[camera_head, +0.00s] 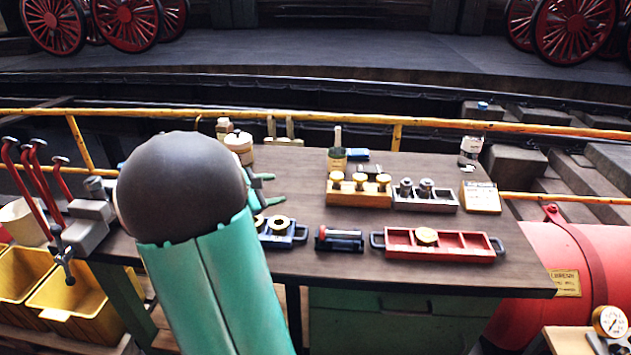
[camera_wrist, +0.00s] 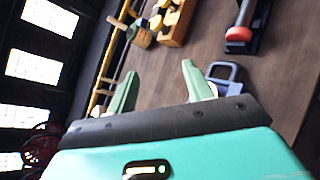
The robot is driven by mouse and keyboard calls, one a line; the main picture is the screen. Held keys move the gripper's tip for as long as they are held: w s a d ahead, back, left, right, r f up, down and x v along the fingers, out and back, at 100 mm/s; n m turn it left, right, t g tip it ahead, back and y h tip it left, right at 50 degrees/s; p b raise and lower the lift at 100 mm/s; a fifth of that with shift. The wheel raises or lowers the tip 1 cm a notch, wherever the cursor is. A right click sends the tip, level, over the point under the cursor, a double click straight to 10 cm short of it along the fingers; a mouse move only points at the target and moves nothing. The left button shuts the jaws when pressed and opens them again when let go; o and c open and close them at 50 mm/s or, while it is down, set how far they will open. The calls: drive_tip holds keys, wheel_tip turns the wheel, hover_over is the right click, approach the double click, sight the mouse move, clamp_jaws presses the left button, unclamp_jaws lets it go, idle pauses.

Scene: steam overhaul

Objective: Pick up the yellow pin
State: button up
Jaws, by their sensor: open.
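Several yellow brass-headed pins (camera_head: 359,181) stand in a wooden block (camera_head: 358,198) at the middle of the bench; which one is meant I cannot tell. In the wrist view, yellow heads (camera_wrist: 171,18) show above the wooden block (camera_wrist: 180,28) at the top. A round brass piece (camera_head: 427,235) sits in the red tray (camera_head: 470,255). My gripper (camera_head: 278,188) is open and empty, left of the wooden block and apart from it. In the wrist view, its two green fingers are spread (camera_wrist: 160,72), with nothing between them. My arm hides part of the bench's left side.
A grey rack (camera_head: 425,205) with dark metal pieces stands right of the block, beside a small sign box (camera_head: 480,197). A blue tray (camera_head: 281,238) and black holder (camera_head: 339,240) lie in front. A yellow rail (camera_head: 330,117) runs beyond the bench.

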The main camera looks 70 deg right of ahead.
drive_tip(key=s+d+f+n+g+h, duration=0.1)
drive_tip(key=s+d+f+n+h, duration=0.2)
drive_tip(key=d, duration=0.6)
drive_tip(key=n+h, duration=0.1)
drive_tip(key=n, duration=0.4)
approach(333, 178)
drive_tip(key=x, duration=0.4)
drive_tip(key=shift+d+f, duration=0.25)
drive_tip(key=shift+d, duration=0.2)
drive_tip(key=x, duration=0.7)
drive_tip(key=shift+s+d+r, duration=0.15)
drive_tip(key=shift+d, duration=0.05)
drive_tip(key=shift+c, duration=0.4)
